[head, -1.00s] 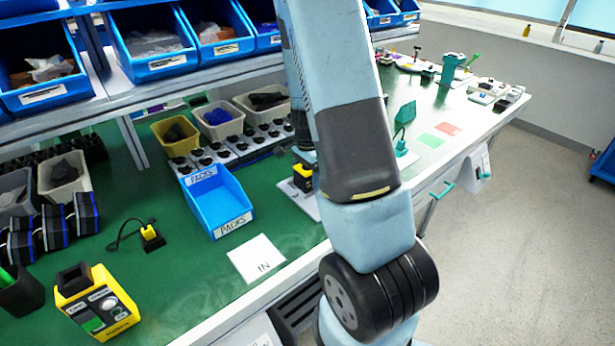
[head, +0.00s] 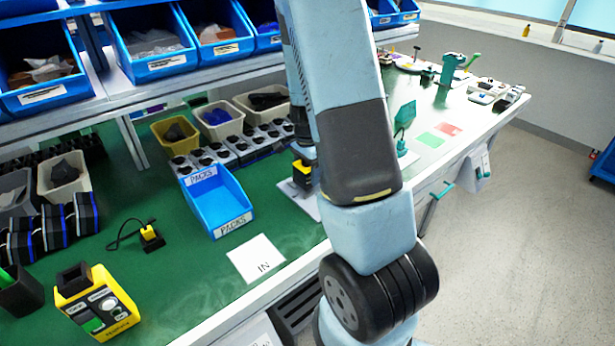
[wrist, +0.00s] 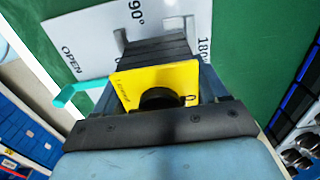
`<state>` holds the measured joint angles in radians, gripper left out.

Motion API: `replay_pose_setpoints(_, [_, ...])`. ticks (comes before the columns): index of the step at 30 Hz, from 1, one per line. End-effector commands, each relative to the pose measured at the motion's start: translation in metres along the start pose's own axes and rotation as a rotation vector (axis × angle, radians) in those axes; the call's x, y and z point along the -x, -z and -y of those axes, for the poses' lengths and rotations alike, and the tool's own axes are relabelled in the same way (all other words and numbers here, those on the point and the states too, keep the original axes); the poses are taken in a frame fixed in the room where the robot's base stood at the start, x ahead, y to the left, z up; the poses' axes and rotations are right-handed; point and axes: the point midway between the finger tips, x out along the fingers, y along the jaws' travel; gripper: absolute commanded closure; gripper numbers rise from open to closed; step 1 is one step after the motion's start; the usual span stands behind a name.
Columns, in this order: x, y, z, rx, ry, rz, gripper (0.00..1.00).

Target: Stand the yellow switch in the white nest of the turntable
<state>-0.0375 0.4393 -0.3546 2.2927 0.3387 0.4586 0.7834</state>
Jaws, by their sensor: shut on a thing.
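The yellow switch (wrist: 155,86) has a yellow face with a black knob and a ribbed black body. My gripper (wrist: 158,100) is shut on it; the face is toward the wrist camera. The switch also shows in the head view (head: 302,168), beside my arm, which hides the gripper there. Beyond the body in the wrist view lies the turntable's light grey plate (wrist: 90,50), marked OPEN, 90° and 180°. The body covers the middle of the plate and most of the nest. I cannot tell whether the switch touches the nest.
A teal handle (wrist: 64,97) sticks out beside the plate. A blue PACKS bin (head: 218,205) and a white IN card (head: 256,259) lie left of the turntable. A teal flag-like piece (head: 405,115) stands to the right. Green table is clear around the card.

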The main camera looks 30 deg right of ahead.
Motion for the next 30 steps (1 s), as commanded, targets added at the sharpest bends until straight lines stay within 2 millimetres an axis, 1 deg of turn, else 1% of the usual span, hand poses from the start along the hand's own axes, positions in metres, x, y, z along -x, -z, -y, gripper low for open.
replay_pose_setpoints(3, [0.009,0.0,0.0,-0.001,0.003,-0.001,0.54])
replay_pose_setpoints(19, [0.042,0.0,0.0,0.0,0.002,0.0,0.54])
replay_pose_setpoints(24, [0.047,0.0,0.0,-0.001,0.001,-0.001,0.54])
replay_pose_setpoints(30, [0.047,0.0,0.0,-0.001,0.001,-0.001,0.54])
